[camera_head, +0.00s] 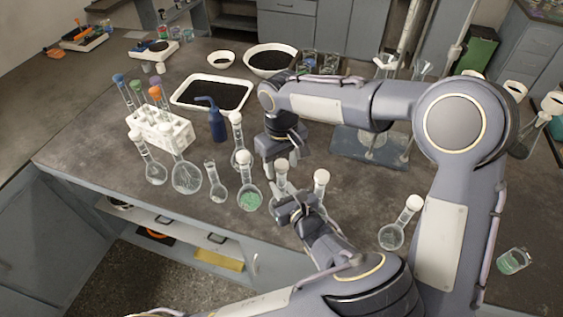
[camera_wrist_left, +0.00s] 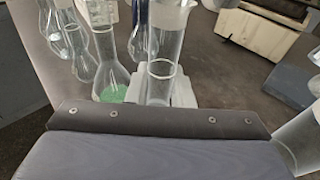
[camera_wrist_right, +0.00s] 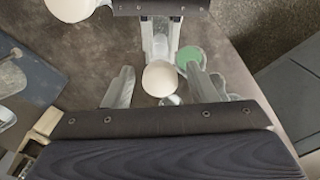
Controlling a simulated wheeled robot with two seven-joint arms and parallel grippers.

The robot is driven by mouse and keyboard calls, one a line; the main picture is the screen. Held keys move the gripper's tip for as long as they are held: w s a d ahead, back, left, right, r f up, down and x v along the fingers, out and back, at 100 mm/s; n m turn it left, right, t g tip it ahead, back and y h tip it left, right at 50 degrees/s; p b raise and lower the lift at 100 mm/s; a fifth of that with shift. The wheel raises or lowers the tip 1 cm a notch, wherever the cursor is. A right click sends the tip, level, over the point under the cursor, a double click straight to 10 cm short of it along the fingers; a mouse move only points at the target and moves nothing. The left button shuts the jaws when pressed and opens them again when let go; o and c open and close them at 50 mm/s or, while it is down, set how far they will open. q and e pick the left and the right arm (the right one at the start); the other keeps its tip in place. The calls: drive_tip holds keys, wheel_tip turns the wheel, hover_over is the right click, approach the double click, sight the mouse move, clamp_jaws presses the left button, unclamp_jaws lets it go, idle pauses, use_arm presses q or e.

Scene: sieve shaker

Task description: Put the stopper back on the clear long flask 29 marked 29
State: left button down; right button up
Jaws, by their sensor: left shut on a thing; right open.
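A clear flask with a long neck stands at the front middle, and its neck shows in the left wrist view (camera_wrist_left: 163,75). My left gripper (camera_head: 297,207) is shut on this flask. A white round stopper (camera_head: 281,165) is at the top of the neck. I cannot tell whether it is fully seated. My right gripper (camera_wrist_right: 165,88) is open above, its fingers on either side of the stopper (camera_wrist_right: 160,78) with gaps. The number 29 is not readable.
A similar stoppered flask (camera_head: 320,180) stands close right, and a flask with green contents (camera_head: 249,197) close left. Other flasks, a blue wash bottle (camera_head: 216,122) and a white tube rack (camera_head: 160,132) stand further left. Another flask (camera_head: 391,236) is right. The table's front edge is near.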

drive_tip(key=shift+r, duration=2.3)
drive_tip(key=shift+r+n, duration=1.7)
drive_tip(key=shift+c, duration=0.4)
drive_tip(key=shift+f, duration=4.05)
